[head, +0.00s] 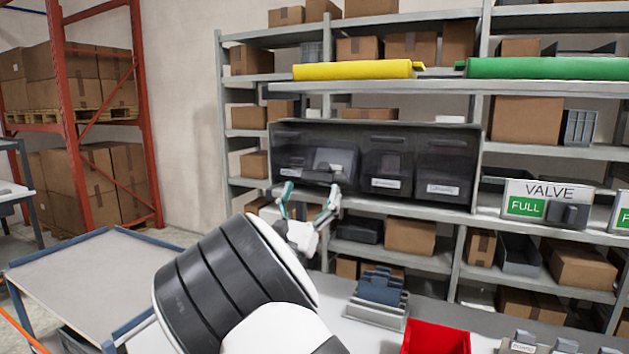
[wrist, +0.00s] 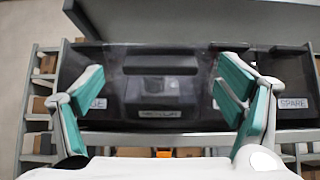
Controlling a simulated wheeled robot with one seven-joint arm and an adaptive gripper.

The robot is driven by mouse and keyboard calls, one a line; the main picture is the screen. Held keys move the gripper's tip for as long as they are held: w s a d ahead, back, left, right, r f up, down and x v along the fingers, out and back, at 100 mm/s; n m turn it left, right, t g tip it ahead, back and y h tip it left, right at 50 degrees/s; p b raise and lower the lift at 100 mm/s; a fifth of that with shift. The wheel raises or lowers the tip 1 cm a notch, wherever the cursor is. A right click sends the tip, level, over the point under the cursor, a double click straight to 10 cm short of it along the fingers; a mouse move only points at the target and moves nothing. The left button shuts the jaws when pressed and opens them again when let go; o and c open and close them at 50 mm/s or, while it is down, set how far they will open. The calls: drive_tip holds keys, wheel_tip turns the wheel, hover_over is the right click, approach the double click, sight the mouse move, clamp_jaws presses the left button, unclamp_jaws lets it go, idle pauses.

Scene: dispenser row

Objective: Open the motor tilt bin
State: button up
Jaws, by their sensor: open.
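A row of dark, see-through tilt bins (head: 385,168) sits in a housing on the grey shelf. In the wrist view, the middle bin (wrist: 158,100) faces me; its label is blurred but looks like MOTOR. It has a lip near its top and a grey boxy shape shows in it. The same bin (head: 334,160) is second from left in the head view. I cannot tell whether its front is tilted. My gripper (head: 310,194) is open in front of the bins, low on the left side. In the wrist view its teal fingers (wrist: 160,84) stand either side of the bin, apart and empty.
A bin labelled SPARE (wrist: 293,104) is at right in the wrist view. A VALVE sign (head: 549,190) with a green FULL plate stands right of the row. Below are a red bin (head: 436,338) and a blue-grey holder (head: 380,290). A grey cart (head: 80,275) stands at left.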

sight(317, 171)
drive_tip(key=shift+x, duration=1.45)
drive_tip(key=c, duration=1.7)
drive_tip(key=shift+w+d+r, duration=0.1)
drive_tip(key=shift+w+r, duration=0.1)
drive_tip(key=shift+r, duration=0.3)
drive_tip(key=shift+w+d+r, duration=0.1)
drive_tip(key=shift+w+r, duration=0.1)
drive_tip(key=shift+r, duration=0.25)
drive_tip(key=o, duration=1.7)
drive_tip(key=shift+a, duration=0.1)
drive_tip(key=shift+f, duration=0.1)
drive_tip(key=shift+s+f, duration=0.15)
drive_tip(key=shift+f, duration=0.05)
drive_tip(key=v, duration=1.1)
drive_tip(key=shift+s, duration=0.25)
